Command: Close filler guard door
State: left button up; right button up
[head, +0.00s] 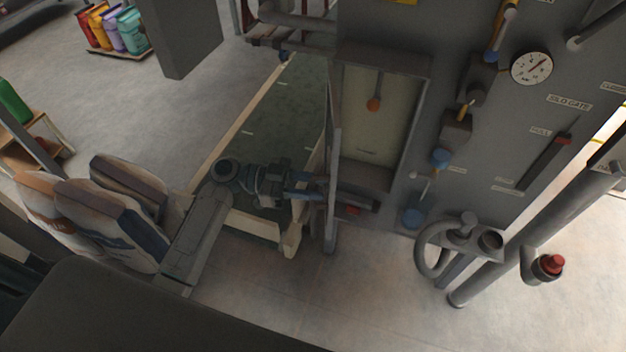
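The filler guard door (332,165) shows nearly edge-on as a tall, narrow grey panel, standing out from the left side of the filler's framed opening (385,60). The opening is uncovered, with a pale interior and an orange-tipped rod hanging inside. My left gripper (308,185) comes in from the left, over the conveyor, and its fingertips are at the door's left side. Whether they touch the door, and how far apart they are, is too small and dark to tell. My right gripper is not in view.
A dark conveyor belt (262,130) runs behind my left arm. Filled sacks (95,215) stand at the left. The grey filler panel (480,150) carries a gauge (531,68) and valves. A slanted post with a red button (552,263) stands at the right. The front floor is clear.

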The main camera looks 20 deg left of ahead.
pick_arm(q)
jog(key=shift+d, duration=0.2)
grip_shut()
jog(key=shift+d+f, duration=0.1)
